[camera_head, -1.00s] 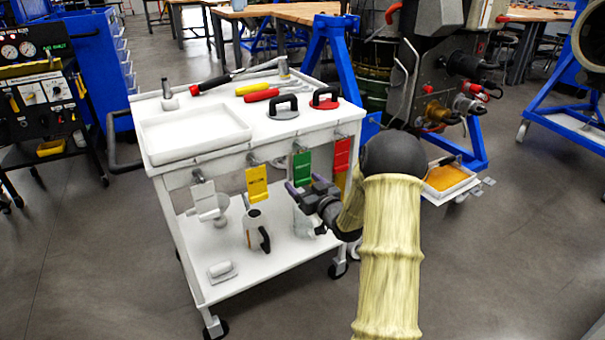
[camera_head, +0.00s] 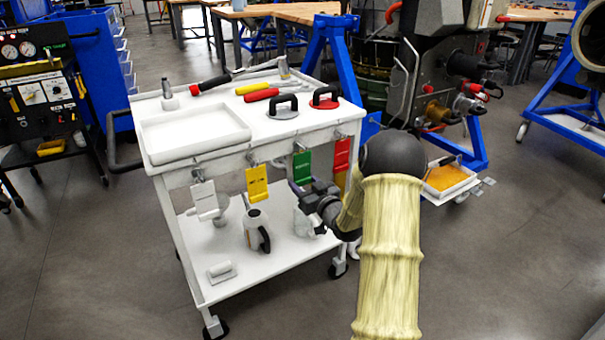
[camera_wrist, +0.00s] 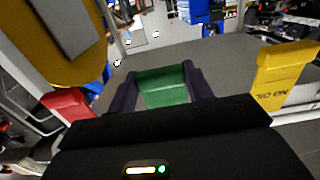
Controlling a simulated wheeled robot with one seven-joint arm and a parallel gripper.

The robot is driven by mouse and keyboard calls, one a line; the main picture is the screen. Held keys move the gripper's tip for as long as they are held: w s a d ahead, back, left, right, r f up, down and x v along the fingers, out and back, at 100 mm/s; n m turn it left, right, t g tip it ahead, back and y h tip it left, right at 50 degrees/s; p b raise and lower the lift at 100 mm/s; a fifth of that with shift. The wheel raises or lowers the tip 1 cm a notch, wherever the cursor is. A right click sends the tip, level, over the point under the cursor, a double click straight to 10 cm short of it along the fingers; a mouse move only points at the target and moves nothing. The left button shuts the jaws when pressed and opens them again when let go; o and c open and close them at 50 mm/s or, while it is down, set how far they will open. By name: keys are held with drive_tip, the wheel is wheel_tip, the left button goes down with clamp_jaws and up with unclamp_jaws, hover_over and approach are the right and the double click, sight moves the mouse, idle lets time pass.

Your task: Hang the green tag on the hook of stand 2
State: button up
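The green tag (camera_head: 302,167) hangs at the front edge of the white cart, below a small hook, between a yellow tag (camera_head: 257,183) and a red tag (camera_head: 342,155). My gripper (camera_head: 299,191) is at the lower part of the green tag. In the wrist view the green tag (camera_wrist: 162,86) fills the gap between the two dark fingers of my gripper (camera_wrist: 160,84), which appear shut on its side edges. Blue stands show behind the cart (camera_head: 333,55) and at the far right (camera_head: 556,82). I cannot read a stand number or make out stand 2's hook.
An orange-filled tray (camera_head: 447,178) stands right of my arm. Grey floor is open at right.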

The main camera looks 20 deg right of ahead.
drive_tip(key=shift+c, duration=1.4)
drive_tip(key=shift+s+d, duration=0.1)
drive_tip(key=shift+s, duration=0.6)
drive_tip(key=shift+s+d, duration=0.15)
drive_tip(key=shift+s, duration=1.05)
drive_tip(key=s+a+f+h+p, duration=0.1)
drive_tip(key=s+a+f+p, duration=0.1)
drive_tip(key=a+f, duration=0.7)
drive_tip(key=s+a+f+m+h+p, duration=0.1)
drive_tip(key=s+a+f+p, duration=0.1)
drive_tip(key=a+f, duration=0.6)
wheel_tip(320, 180, down, 4)
drive_tip(key=shift+a+r, duration=0.1)
drive_tip(key=shift+a, duration=0.3)
